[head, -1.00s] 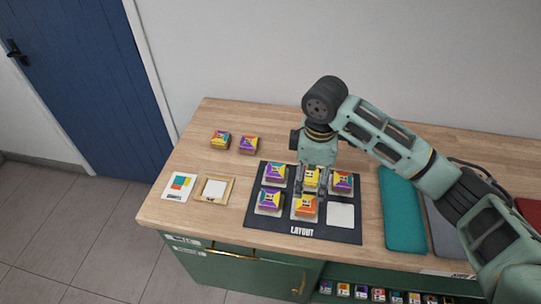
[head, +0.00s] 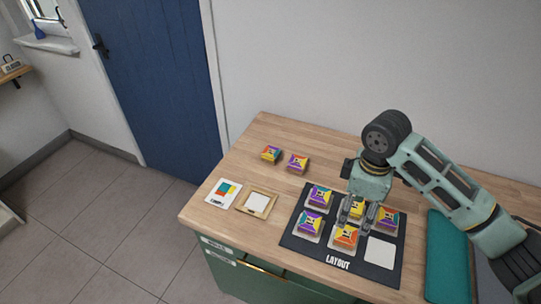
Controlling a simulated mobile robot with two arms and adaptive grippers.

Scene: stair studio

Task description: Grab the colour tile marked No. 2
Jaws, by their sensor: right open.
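Two loose colour tiles lie on the wooden bench top: one orange, yellow and teal (head: 271,153), the other mainly purple and yellow with some orange (head: 298,163). Several more tiles sit on a dark layout mat (head: 300,247), including a purple one (head: 311,223) and an orange-yellow one (head: 345,236) in the front row. The number marks are too small to read. My right gripper (head: 359,221) points down over the middle of the mat, open, its fingers in front of a yellow tile (head: 357,205) in the back row. Contact cannot be told. My left gripper is out of view.
The mat's front right white square (head: 381,251) is bare. A card with coloured patches (head: 223,193) and a wooden tray with a white pad (head: 257,202) lie left of the mat. A teal pad (head: 446,255) lies right. Bench top behind the loose tiles is clear.

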